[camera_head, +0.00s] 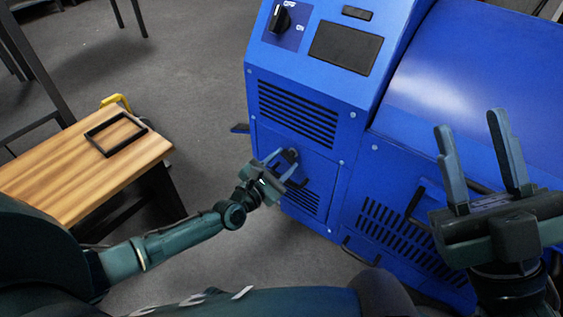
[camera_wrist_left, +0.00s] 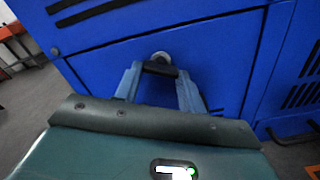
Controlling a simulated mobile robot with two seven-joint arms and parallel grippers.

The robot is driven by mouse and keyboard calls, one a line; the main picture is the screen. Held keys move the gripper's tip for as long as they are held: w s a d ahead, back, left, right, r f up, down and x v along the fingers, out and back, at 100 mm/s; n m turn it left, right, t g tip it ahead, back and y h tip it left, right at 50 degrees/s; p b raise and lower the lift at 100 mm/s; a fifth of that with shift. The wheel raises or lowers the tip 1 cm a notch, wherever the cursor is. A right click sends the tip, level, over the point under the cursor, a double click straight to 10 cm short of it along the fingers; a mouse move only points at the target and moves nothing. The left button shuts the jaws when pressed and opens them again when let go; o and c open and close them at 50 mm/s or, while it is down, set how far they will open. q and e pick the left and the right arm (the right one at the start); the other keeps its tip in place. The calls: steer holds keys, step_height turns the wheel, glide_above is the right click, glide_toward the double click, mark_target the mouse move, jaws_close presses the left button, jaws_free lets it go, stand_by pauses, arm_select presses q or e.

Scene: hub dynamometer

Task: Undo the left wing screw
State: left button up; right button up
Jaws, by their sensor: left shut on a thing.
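The left wing screw (camera_wrist_left: 160,68) sits on the lower front panel of the blue dynamometer cabinet (camera_head: 300,140), and a dark wing with a grey round part shows in the left wrist view. In the head view the wing screw (camera_head: 290,155) is partly hidden by my left gripper (camera_head: 283,163). My left gripper (camera_wrist_left: 158,75) is shut on the wing screw, with one finger at each end of the dark wing. My right gripper (camera_head: 466,130) is open and empty, raised in front of the cabinet's right part.
A wooden table (camera_head: 75,175) with a black frame (camera_head: 115,133) on it stands at the left. A selector knob (camera_head: 281,18) and a dark display (camera_head: 345,46) are on the cabinet's top. A black handle (camera_head: 415,202) is near my right gripper. Grey floor lies between table and cabinet.

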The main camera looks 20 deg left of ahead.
arm_select(q)
steer(key=n, duration=0.5)
steer(key=shift+d, duration=0.15)
steer(key=shift+n, duration=0.3)
stand_by(0.3)
steer(key=o, duration=1)
steer(key=shift+s, duration=0.15)
steer(key=p+v, duration=0.3)
steer(key=v, duration=1)
arm_select(e)
steer(key=f+m+h, duration=0.4)
steer(key=shift+w+a+m+h, duration=0.15)
steer(key=shift+w+m+h, duration=0.15)
steer(key=shift+w+m, duration=0.1)
steer(key=shift+r, duration=0.1)
